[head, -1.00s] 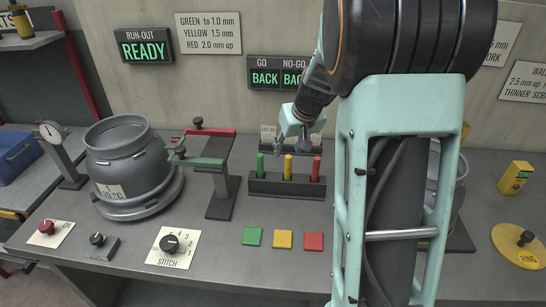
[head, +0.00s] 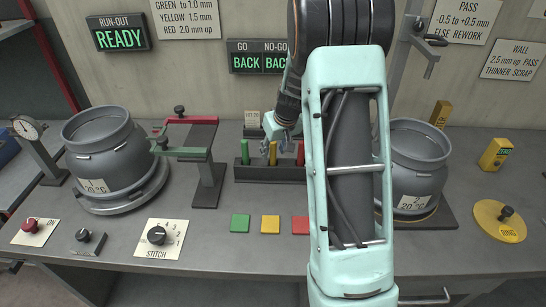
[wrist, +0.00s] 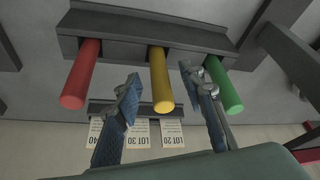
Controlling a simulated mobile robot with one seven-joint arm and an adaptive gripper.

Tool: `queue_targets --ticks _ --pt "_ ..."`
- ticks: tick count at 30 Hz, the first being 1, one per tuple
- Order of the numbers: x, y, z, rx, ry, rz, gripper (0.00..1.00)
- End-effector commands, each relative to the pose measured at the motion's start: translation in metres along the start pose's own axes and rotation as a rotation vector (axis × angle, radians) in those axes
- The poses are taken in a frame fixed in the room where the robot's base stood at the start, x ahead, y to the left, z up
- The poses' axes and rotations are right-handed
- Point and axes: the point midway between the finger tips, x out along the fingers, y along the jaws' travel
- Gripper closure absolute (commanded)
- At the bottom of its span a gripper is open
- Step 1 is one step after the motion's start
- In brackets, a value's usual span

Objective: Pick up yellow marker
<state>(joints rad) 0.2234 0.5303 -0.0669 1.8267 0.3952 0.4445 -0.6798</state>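The yellow marker (head: 273,154) stands upright in a dark holder (head: 262,173) between a green marker (head: 245,151) and a red marker (head: 300,153). My gripper (head: 270,140) is down at the top of the yellow marker and partly covers it in the head view. In the wrist view my gripper (wrist: 160,76) is open, with one finger on each side of the yellow marker (wrist: 160,80). Gaps show between the fingers and the marker. The right finger is close to the green marker (wrist: 224,85). The red marker (wrist: 80,75) is left of the left finger.
A green and red gauge stand (head: 205,150) is left of the holder. Lot cards (wrist: 133,134) are behind it. Grey pots stand left (head: 110,155) and right (head: 415,160). Green, yellow and red pads (head: 270,224) lie in front. My arm hides the bench at centre right.

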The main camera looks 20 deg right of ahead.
Motion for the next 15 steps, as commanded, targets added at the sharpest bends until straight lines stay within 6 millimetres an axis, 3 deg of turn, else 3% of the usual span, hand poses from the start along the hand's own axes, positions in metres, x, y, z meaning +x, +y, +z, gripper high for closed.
queue_targets --ticks 6,14,15 --pt "0.02 0.0 0.0 0.0 0.0 0.0 0.63" --pt "0.022 0.0 0.0 0.0 0.001 0.001 0.63" --pt "0.022 0.0 0.0 0.0 0.001 0.001 0.68"
